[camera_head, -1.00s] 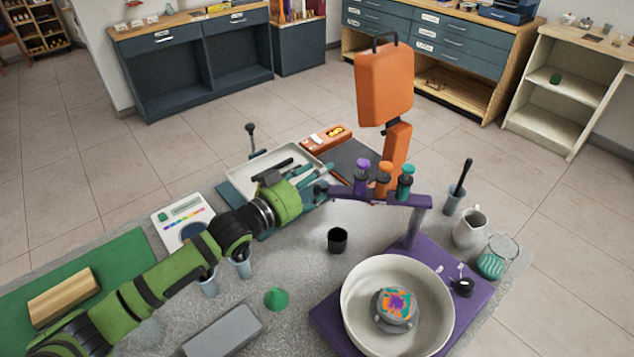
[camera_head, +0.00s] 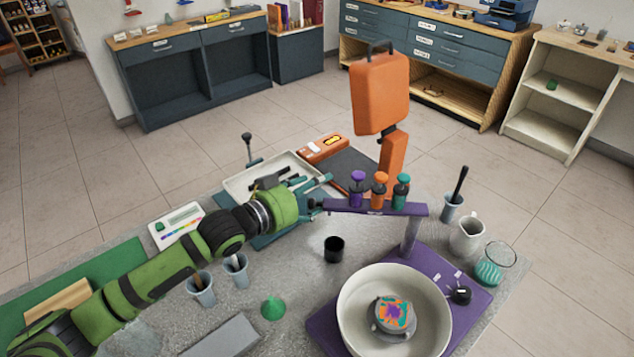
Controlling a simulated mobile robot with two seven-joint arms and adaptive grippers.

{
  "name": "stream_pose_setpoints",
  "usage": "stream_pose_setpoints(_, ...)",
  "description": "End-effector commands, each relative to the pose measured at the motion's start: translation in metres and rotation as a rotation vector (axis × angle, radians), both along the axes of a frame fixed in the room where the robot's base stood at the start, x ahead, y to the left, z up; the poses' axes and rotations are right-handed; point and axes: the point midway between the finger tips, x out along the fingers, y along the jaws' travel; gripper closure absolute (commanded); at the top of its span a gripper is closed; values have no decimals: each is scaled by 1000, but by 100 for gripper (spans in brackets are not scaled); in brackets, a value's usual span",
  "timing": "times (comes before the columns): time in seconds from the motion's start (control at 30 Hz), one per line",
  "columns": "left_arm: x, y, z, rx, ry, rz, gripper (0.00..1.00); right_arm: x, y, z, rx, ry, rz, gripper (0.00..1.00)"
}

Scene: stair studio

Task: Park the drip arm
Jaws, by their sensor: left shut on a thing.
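The purple drip arm (camera_head: 375,208) is a level bar on a post that rises from a purple base (camera_head: 468,288). It carries three droppers: purple (camera_head: 357,190), orange (camera_head: 379,190) and teal (camera_head: 401,192). My left gripper (camera_head: 316,207) is shut on the bar's free left end. The bar lies behind the white bowl (camera_head: 347,318) in the picture, not across it. In the bowl is a round grey piece with an orange, purple and teal patterned top (camera_head: 394,313). My right gripper is not in view.
A black cup (camera_head: 334,249) and a green cone (camera_head: 273,308) stand in front of the bar. A white tray (camera_head: 240,188) lies behind my left wrist. A jug (camera_head: 466,236) and a glass (camera_head: 489,268) stand at right.

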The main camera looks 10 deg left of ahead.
Motion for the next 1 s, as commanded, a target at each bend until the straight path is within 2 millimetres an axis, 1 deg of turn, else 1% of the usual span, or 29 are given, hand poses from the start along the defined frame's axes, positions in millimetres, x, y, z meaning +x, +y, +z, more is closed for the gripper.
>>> stream_pose_setpoints(0.03, 7, 11, 27, -10, -58, 11, 52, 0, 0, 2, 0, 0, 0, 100)
stream_pose_setpoints(0.33, 4, 34, 26, 0, -61, 13, 52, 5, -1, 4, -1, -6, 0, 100)
stream_pose_setpoints(0.5, 3, 47, 23, 4, -58, 16, 52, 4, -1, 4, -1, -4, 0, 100)
stream_pose_setpoints(0.63, 0, 55, 20, 3, -51, 14, 52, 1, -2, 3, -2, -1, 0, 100)
stream_pose_setpoints(0.8, -3, 65, 19, 1, -48, 12, 52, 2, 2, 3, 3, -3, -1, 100)
stream_pose_setpoints(1.0, -5, 74, 18, -2, -44, 12, 52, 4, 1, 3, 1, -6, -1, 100)
